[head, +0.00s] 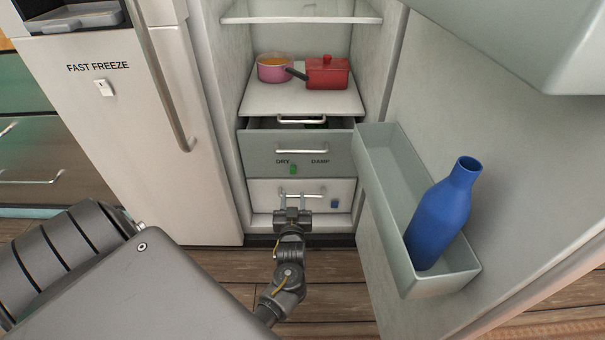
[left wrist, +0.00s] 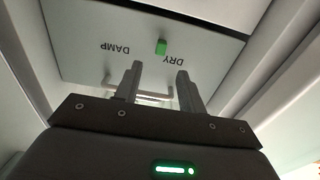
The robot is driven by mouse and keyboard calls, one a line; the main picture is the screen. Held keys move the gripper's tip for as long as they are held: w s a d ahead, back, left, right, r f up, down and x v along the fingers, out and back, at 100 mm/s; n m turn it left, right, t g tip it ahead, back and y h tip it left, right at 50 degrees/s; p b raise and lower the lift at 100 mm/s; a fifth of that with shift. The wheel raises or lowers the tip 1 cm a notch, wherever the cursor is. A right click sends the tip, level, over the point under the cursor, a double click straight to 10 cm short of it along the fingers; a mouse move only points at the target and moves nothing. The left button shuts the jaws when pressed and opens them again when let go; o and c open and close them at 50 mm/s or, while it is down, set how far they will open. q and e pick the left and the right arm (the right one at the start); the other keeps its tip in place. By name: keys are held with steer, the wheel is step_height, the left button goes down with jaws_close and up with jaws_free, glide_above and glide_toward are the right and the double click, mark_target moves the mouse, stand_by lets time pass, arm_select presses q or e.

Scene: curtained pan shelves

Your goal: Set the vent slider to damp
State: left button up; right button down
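The green vent slider (head: 293,169) is on the front of the grey drawer (head: 262,150), below a bar handle. It sits just right of the word DRY, with DAMP farther right. In the left wrist view the lettering is upside down, and the green slider (left wrist: 161,47) is again nearer DRY. My left gripper (head: 292,194) is below the slider, in front of the white lower drawer. Its two fingers (left wrist: 156,88) are apart with nothing held between them, and the slider lies beyond their tips. My right gripper is not in view.
The open door's bin (head: 440,285) holds a blue bottle (head: 442,215) at right. A closed freezer door (head: 110,130) is at left.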

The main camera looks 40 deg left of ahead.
mark_target(293, 173)
arm_select(q)
steer(key=b+x, duration=0.3)
steer(key=x, duration=0.7)
steer(key=shift+a, duration=0.3)
jaws_close()
